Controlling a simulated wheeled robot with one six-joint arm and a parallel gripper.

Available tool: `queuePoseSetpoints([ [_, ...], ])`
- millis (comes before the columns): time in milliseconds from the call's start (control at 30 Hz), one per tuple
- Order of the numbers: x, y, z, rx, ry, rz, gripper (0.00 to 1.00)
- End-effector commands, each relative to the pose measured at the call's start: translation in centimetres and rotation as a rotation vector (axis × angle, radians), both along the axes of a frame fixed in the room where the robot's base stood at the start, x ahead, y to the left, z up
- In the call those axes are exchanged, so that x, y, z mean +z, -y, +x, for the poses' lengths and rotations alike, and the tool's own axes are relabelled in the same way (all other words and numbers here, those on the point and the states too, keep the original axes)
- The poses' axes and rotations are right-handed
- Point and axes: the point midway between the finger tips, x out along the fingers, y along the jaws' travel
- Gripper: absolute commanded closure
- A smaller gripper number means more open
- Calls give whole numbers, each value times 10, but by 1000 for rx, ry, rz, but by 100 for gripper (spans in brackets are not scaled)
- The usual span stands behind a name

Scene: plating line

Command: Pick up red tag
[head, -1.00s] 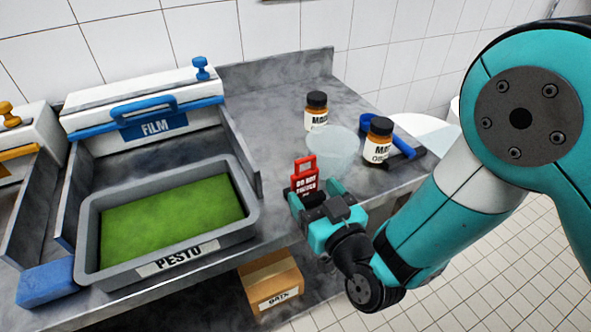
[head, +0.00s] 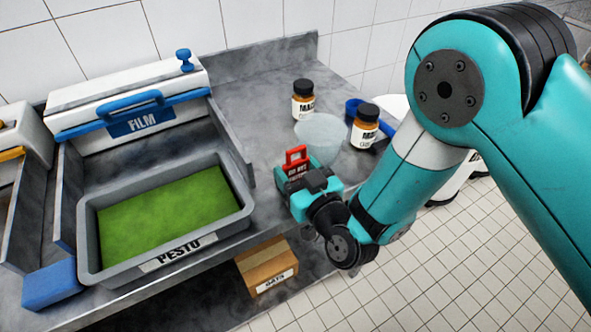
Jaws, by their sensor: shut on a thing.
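The red tag (head: 297,157) stands upright at the right part of the steel counter, with a loop at its top and white lettering on its face. My gripper (head: 296,180) is at the tag's lower part, shut on it from the front right. The gripper's body hides the tag's lower end, so I cannot tell whether it touches the counter.
A translucent bowl (head: 322,135) is close behind the tag. The pesto tray (head: 250,208) is left, beside the film dispenser (head: 140,75). A cardboard box (head: 264,262) sits below.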

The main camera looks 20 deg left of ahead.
Motion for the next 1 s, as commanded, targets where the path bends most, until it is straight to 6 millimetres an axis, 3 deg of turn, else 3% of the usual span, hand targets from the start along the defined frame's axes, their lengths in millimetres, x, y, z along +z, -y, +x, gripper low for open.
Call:
queuePoseSetpoints([
  [267,28,-1,0,0,2,2,64],
  [700,142,-1,0,2,-1,1,64],
  [1000,190,-1,-1,2,0,0,64],
])
